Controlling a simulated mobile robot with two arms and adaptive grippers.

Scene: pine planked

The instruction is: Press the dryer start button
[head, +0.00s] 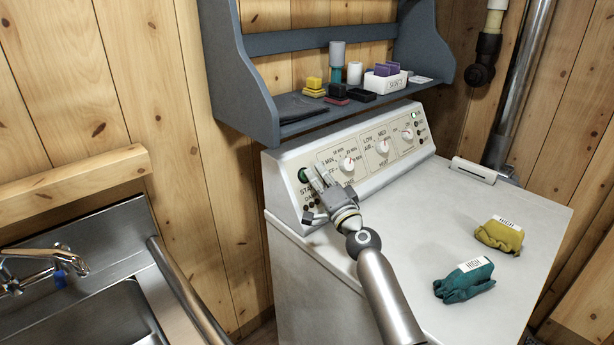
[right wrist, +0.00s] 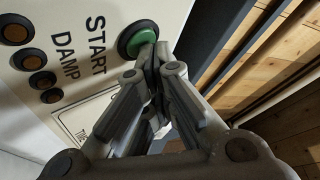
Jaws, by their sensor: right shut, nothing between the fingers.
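The white dryer (head: 345,275) stands at the centre with a sloped control panel (head: 290,165) at its back. The green start button (head: 303,174) is at the panel's left end, above the word START. It also shows in the right wrist view as a green disc in a dark ring (right wrist: 138,38). My right gripper (head: 316,177) is shut and empty, with its fingertips at the button. In the right wrist view the fingertips (right wrist: 150,55) overlap the button's lower right edge; whether they touch or press it I cannot tell. My left gripper is not in view.
Three knobs (head: 347,163) are further right. A blue-grey shelf (head: 290,128) with small items hangs above the panel. Teal (head: 465,281) and yellow (head: 499,235) cloth bundles lie on the dryer top. A sink (head: 110,310) is at left.

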